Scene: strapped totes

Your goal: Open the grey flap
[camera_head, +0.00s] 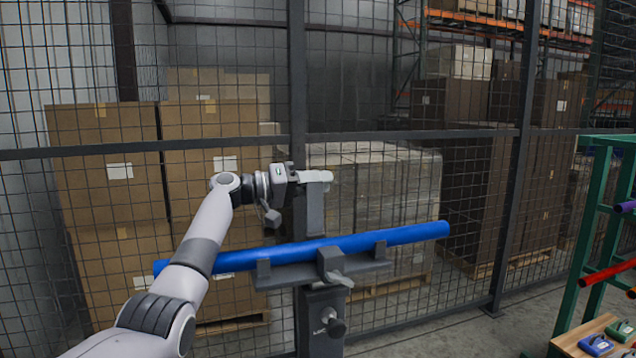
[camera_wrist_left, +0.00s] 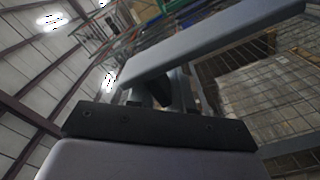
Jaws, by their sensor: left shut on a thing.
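The grey flap (camera_head: 315,212) stands upright behind a blue tube (camera_head: 385,239), on a dark grey stand (camera_head: 321,320). My left gripper (camera_head: 312,178) is shut on the flap near its upper end, above the tube. In the left wrist view a long grey bar that looks like the flap (camera_wrist_left: 215,42) crosses in front of my left gripper (camera_wrist_left: 165,92). The fingertips there are dark and partly hidden. The tube lies across the stand's cradle (camera_head: 378,264), tilted slightly up to the right. My right gripper is not in view.
A small lever (camera_head: 340,279) and a knob (camera_head: 336,327) stick out from the stand's front. A wire mesh fence (camera_head: 400,134) stands close behind, with stacked cartons (camera_head: 110,175) beyond. A green rack (camera_head: 600,210) stands at the right. Floor between stand and rack is clear.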

